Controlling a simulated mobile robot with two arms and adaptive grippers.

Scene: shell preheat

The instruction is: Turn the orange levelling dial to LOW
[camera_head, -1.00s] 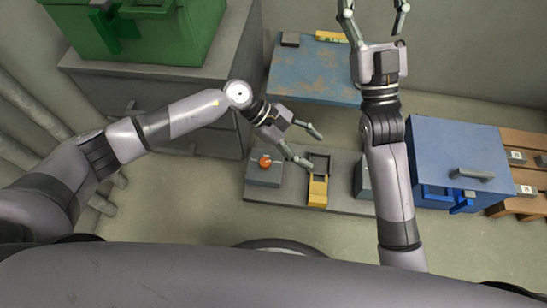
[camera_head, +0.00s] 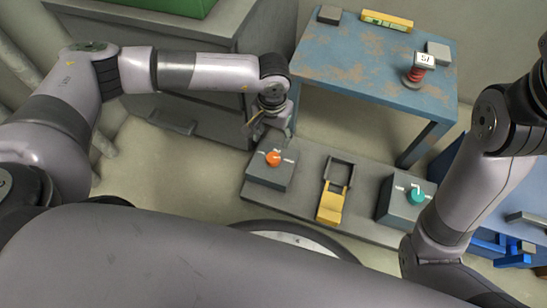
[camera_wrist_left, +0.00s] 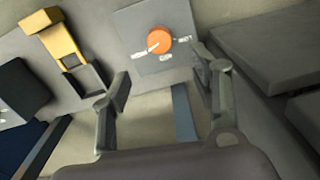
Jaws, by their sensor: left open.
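The orange levelling dial (camera_head: 273,158) sits on top of a grey box (camera_head: 268,176) at the left end of a low grey bench. In the left wrist view the dial (camera_wrist_left: 159,40) is at the top middle, with a white mark toward its lower left. Small white labels stand around it, too small to read surely. My left gripper (camera_head: 268,127) is just behind the dial in the head view. In the left wrist view its open fingers (camera_wrist_left: 166,78) are spread wide, apart from the dial, with nothing between them. My right gripper is out of view.
A yellow lever (camera_head: 330,206) and a box with a teal dial (camera_head: 416,196) stand to the right on the bench. A worn blue table (camera_head: 350,58) holds a red stamp-like item (camera_head: 414,74), a yellow level (camera_head: 387,21) and grey blocks. A grey cabinet (camera_head: 205,35) stands behind my left arm.

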